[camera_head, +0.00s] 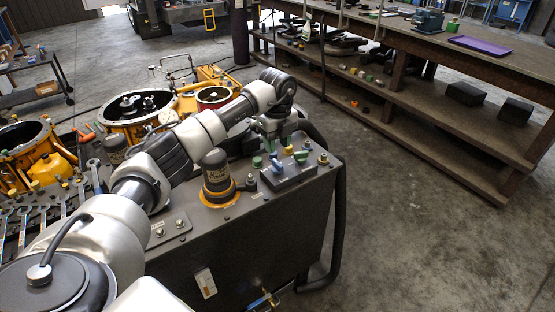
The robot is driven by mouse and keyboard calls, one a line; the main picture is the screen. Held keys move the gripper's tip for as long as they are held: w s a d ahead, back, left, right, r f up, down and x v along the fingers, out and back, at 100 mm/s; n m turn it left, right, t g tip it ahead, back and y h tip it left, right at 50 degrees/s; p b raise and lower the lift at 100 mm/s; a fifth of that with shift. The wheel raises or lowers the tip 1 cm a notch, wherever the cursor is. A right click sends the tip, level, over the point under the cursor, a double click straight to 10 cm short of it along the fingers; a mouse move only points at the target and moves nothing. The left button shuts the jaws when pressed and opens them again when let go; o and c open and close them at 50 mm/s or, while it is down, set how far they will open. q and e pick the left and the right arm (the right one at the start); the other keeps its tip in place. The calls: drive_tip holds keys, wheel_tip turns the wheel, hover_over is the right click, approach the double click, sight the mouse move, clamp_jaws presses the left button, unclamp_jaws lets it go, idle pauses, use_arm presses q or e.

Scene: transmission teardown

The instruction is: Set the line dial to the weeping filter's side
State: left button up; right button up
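My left arm reaches over the dark grey cabinet, with its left gripper (278,142) pointing down above a small dark block (290,175). The block's top carries small green, blue and yellow parts; I cannot tell which of them is the line dial. The gripper's fingertips are small and overlap these parts, so whether they touch or grip anything is unclear. A black filter canister (216,172) with a yellow band and an orange-yellow base ring stands left of the block. A similar dark canister (115,149) stands farther left, partly hidden. No weeping is visible. My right gripper is out of view.
The grey cabinet (255,235) has a thick black hose (340,220) at its right side. Open yellow housings (140,107) stand behind my arm, and wrenches (62,205) lie at left. A long wooden workbench (450,55) stands at right, with clear floor between.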

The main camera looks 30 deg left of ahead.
sight(277, 162)
use_arm(q)
wheel_tip(277, 162, down, 7)
drive_tip(key=shift+r+p, duration=0.2)
drive_tip(key=shift+p, duration=0.15)
clamp_jaws()
